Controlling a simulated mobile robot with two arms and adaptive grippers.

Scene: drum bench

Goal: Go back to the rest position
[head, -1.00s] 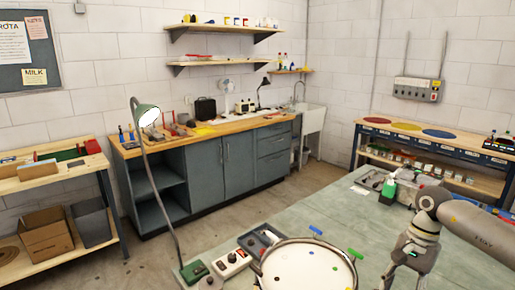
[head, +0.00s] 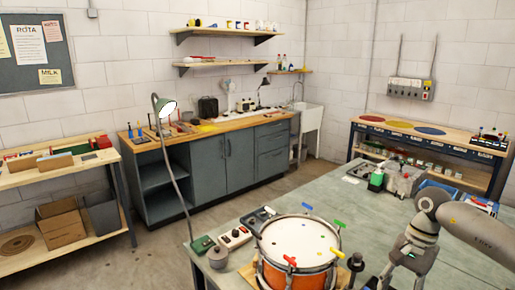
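My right arm comes in from the right over the bench (head: 462,225). Its wrist bends down, with the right gripper (head: 392,272) low near the bottom edge of the head view. The fingers are too small and cut off to show whether they are open or shut. My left arm and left gripper are not in view. An orange-sided drum (head: 299,238) with a white head stands on the bench, left of my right gripper and apart from it. Small green, blue, red and yellow pieces sit around its rim.
A dark knob-like object (head: 355,262) stands between the drum and my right gripper. The bench middle is clear.

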